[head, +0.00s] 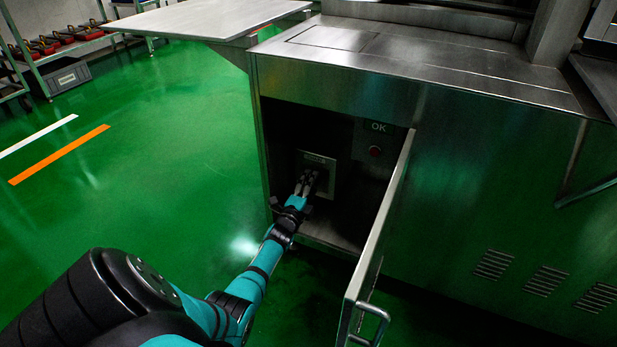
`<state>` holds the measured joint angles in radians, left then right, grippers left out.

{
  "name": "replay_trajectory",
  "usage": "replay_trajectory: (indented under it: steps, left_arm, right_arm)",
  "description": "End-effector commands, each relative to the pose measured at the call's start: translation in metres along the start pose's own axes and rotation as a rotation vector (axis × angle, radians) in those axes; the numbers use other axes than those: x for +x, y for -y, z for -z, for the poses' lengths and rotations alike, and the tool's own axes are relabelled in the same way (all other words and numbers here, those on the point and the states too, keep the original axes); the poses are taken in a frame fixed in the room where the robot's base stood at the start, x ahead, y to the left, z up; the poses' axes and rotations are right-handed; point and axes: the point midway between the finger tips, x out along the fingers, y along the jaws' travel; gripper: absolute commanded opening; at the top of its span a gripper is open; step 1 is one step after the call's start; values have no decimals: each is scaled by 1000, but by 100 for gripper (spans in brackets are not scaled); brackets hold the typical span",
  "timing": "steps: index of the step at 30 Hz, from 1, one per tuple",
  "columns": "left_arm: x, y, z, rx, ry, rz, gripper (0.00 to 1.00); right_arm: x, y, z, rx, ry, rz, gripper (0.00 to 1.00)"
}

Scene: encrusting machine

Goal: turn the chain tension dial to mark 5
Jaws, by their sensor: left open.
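My left gripper (308,182) reaches into the open cabinet of the steel machine and is open. Its fingers are in front of a light-framed panel (322,160) on the cabinet's back wall. The chain tension dial cannot be made out; the gripper covers much of the panel, and the inside is dark. I cannot tell whether the fingers touch anything or which mark is set. My right gripper is not in view.
The cabinet door (379,235) stands open to the right of my arm, with a handle (372,325). A red button (375,151) sits below an OK label (378,127) inside. A steel top (400,60) overhangs the opening. Green floor (150,150) at left is clear.

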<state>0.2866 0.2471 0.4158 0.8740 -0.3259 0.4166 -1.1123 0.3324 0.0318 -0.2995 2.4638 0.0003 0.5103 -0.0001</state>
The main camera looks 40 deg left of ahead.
Motion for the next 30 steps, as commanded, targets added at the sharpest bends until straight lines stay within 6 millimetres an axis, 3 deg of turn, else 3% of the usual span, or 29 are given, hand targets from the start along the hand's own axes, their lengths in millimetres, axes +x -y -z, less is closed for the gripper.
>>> replay_trajectory:
  steps: [7, 19, 24, 30]
  left_arm:
    - [-26, -2, 0, 1, -1, -2, 62]
    - [-104, -2, 0, 0, 0, -3, 62]
    - [-118, -1, 0, 0, 0, -2, 62]
    - [-120, -1, 0, 0, 0, -1, 62]
  right_arm:
    - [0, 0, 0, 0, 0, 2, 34]
    - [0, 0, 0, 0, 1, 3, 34]
    - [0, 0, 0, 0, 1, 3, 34]
    - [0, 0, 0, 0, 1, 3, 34]
